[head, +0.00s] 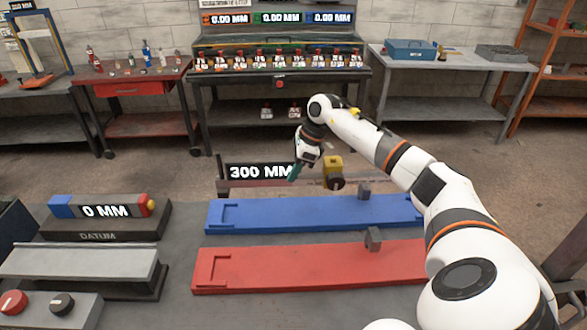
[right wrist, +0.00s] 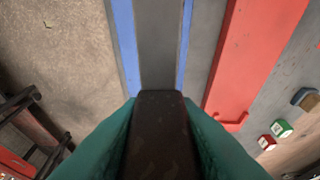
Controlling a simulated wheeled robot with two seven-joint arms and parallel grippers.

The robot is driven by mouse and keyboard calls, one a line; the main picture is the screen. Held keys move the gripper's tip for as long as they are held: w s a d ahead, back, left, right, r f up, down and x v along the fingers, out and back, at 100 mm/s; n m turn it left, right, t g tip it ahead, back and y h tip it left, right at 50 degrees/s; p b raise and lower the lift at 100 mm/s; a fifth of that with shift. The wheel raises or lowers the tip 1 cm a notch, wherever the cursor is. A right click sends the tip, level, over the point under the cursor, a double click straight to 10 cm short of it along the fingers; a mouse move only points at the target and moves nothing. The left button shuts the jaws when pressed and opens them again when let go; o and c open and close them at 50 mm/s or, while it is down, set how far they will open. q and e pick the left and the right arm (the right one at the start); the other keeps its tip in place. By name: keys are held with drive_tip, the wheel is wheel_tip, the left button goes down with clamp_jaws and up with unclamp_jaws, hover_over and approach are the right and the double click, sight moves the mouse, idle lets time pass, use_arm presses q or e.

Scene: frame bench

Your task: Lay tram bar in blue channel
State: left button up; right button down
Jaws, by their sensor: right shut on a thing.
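My right gripper (head: 296,172) has teal fingers and hangs above the far edge of the blue channel (head: 290,214). In the right wrist view its fingers are shut on a dark part of the tram bar (right wrist: 160,135). In the head view the bar runs level behind a "300 MM" sign, with a yellow block and dark round end (head: 333,172) at its right. A grey strip covers the middle of the blue channel in the wrist view; I cannot tell whether it is the bar. The bar appears above the channel. My left gripper is not in view.
A red channel (head: 310,268) lies nearer than the blue one. Each has a small grey block near its right end. A "0 MM" datum block (head: 105,210) and a grey rail (head: 80,262) stand at left. A knob box (head: 45,308) is at front left.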

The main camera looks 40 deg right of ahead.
sight(293, 185)
idle(0.3)
drive_tip(key=shift+f+b, duration=0.15)
drive_tip(key=shift+b, duration=0.2)
drive_tip(key=shift+f+b, duration=1.9)
drive_tip(key=shift+f, duration=0.75)
drive_tip(key=shift+a, duration=0.1)
